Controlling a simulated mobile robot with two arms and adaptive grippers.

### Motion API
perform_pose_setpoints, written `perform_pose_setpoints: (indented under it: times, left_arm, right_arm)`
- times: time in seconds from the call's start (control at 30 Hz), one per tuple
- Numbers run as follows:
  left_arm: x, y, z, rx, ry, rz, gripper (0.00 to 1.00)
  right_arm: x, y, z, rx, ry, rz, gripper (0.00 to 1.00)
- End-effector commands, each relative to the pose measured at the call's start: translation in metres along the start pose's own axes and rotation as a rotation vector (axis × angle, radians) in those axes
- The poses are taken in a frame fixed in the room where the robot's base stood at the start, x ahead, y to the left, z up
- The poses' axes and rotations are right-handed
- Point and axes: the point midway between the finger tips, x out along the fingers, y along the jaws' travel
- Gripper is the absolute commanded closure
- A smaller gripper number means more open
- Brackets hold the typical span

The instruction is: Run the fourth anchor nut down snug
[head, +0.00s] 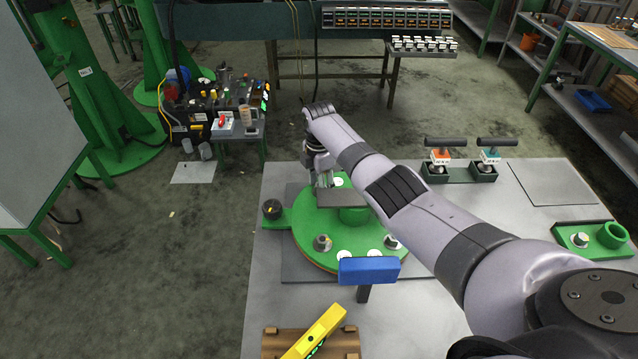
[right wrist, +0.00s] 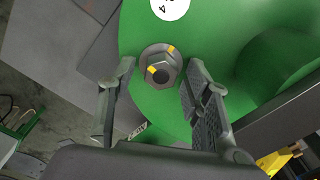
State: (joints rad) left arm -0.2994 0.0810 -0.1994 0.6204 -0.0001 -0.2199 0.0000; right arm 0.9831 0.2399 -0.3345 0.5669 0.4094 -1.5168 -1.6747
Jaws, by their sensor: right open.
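A round green base plate (head: 310,222) lies on the grey table. In the right wrist view a grey hex anchor nut (right wrist: 163,72) sits on a round washer on the green plate (right wrist: 230,40). One yellow mark shows on the nut's end and another on the washer. A white disc marked 4 (right wrist: 170,8) lies just beyond. My right gripper (right wrist: 158,103) is open, its fingers either side of the near side of the nut, with visible gaps. In the head view my right gripper (head: 322,178) is over the plate's far left edge and hides this nut. My left gripper is out of view.
Two other nuts (head: 322,242) (head: 392,241) stand on the plate's near side. A blue block (head: 368,270) on a dark post rises at the front. A yellow level (head: 318,333) is nearby. T-handled tools (head: 440,155) (head: 489,155) stand at the back right.

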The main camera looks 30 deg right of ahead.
Motion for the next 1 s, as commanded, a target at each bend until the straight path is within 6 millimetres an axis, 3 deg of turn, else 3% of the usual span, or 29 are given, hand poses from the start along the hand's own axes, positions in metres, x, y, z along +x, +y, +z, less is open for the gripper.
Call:
perform_pose_setpoints:
  times: [0.23, 0.87, 1.0]
  left_arm:
    - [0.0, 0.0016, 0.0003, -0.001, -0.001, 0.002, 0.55]
    - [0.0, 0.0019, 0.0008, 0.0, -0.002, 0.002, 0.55]
    - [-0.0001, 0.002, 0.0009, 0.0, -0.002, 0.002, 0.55]
  right_arm:
    - [0.0, 0.0003, -0.0001, 0.0, 0.0, 0.001, 0.56]
    - [-0.0004, 0.0003, 0.0002, 0.001, 0.0, 0.001, 0.98]
    - [-0.0004, 0.0003, 0.0003, 0.002, 0.0, 0.001, 1.0]
